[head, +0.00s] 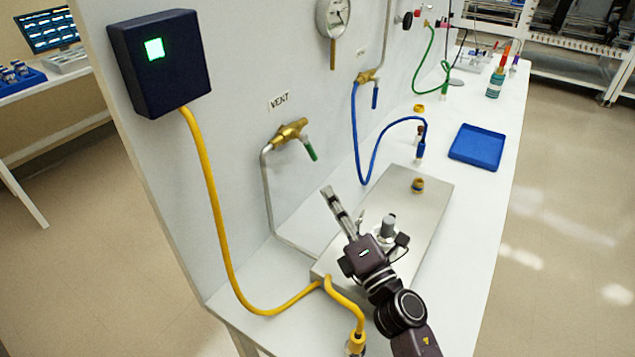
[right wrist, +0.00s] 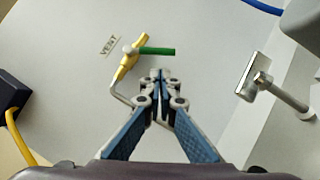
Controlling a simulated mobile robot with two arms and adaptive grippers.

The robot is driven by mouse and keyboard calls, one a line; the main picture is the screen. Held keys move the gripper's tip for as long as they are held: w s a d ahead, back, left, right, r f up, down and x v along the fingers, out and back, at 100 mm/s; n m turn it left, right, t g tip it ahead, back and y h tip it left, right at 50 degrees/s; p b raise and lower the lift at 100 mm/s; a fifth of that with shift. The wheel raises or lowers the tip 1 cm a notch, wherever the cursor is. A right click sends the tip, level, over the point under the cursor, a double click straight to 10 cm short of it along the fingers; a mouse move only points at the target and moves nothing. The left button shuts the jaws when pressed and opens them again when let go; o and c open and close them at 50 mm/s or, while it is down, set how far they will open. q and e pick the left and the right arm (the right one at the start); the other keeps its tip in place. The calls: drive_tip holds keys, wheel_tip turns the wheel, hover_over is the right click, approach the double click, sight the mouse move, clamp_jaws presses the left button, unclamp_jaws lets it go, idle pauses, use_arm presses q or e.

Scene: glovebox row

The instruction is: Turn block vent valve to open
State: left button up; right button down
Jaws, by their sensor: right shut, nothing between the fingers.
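The vent valve (head: 291,131) is a brass body on the white panel beside the VENT label (head: 278,100). Its green handle (head: 310,150) slants down and right in the head view. In the right wrist view the brass valve (right wrist: 129,52) and green handle (right wrist: 158,51) show just beyond the fingertips. My right gripper (head: 328,190) is shut and empty, below the handle in the head view and apart from it. Its fingertips also show in the wrist view (right wrist: 160,76). A grey pipe (head: 267,190) runs from the valve down toward the metal block (head: 432,196). My left gripper is out of view.
A dark box (head: 160,62) with a green light hangs on the panel, with a yellow cable (head: 208,190) running down. A second brass valve (head: 368,76) with a blue hose (head: 357,135) is farther along. A blue tray (head: 477,147) stands on the bench.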

sight(309, 148)
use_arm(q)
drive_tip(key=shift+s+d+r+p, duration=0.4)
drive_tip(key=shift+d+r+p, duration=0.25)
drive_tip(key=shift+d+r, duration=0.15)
use_arm(e)
drive_tip(key=x, duration=0.8)
drive_tip(key=shift+w+r, duration=0.15)
drive_tip(key=shift+r, duration=0.05)
drive_tip(key=shift+d, duration=0.1)
